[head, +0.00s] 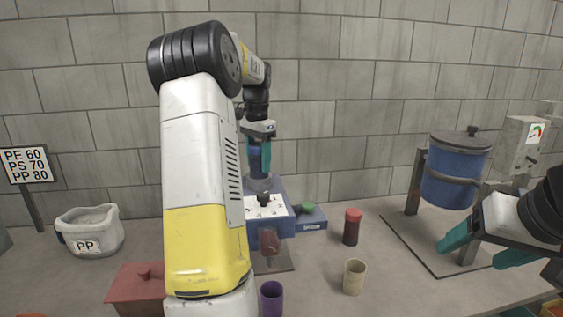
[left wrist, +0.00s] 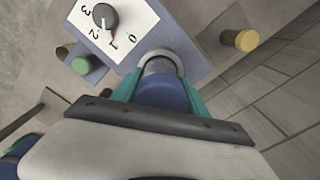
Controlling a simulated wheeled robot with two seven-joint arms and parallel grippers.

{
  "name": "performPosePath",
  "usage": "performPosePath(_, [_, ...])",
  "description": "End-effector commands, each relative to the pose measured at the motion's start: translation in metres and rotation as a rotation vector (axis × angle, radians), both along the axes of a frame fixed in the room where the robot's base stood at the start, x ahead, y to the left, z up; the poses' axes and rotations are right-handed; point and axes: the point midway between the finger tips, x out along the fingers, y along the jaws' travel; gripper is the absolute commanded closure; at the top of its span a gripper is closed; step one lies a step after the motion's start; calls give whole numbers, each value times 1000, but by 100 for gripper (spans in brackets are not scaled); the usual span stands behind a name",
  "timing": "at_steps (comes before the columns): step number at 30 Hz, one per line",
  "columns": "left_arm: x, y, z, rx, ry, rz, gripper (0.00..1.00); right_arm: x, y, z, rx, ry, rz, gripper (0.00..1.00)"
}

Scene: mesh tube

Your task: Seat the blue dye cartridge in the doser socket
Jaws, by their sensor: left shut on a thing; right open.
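The blue dye cartridge (left wrist: 163,95) is between the teal fingers of my left gripper (left wrist: 160,92), which is shut on it. In the head view the left gripper (head: 260,157) points down over the doser (head: 282,222), a blue box with a white dial plate. The grey round socket (left wrist: 162,62) lies at the cartridge's far end; it also shows in the head view (head: 260,184). The cartridge is lined up with it. I cannot tell whether its end is inside the socket. My right gripper (head: 484,248) is open and empty at the right.
A green knob (head: 307,207) is beside the doser. A red-capped jar (head: 352,227), beige cup (head: 354,277) and purple cup (head: 271,298) stand in front. A PP bin (head: 90,232) and red lidded box (head: 136,290) are left, a blue tank (head: 455,175) right.

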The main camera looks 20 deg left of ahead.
Motion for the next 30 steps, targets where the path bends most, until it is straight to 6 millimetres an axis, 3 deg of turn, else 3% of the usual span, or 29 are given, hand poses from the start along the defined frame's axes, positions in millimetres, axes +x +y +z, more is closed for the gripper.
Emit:
performPosePath(10, [0,0,-4,1,0,0,100,0,0,0,0,1,0,27])
performPosePath(11, [0,0,-5,0,-1,0,47,0,0,0,0,1,0,27])
performPosePath(14, [0,0,-5,0,-1,0,27,0,0,0,0,1,0,27])
performPosePath(25, [0,0,-1,1,-3,0,27,0,0,0,0,1,0,27])
performPosePath(30, [2,0,21,2,-7,0,27,0,0,0,0,1,0,27])
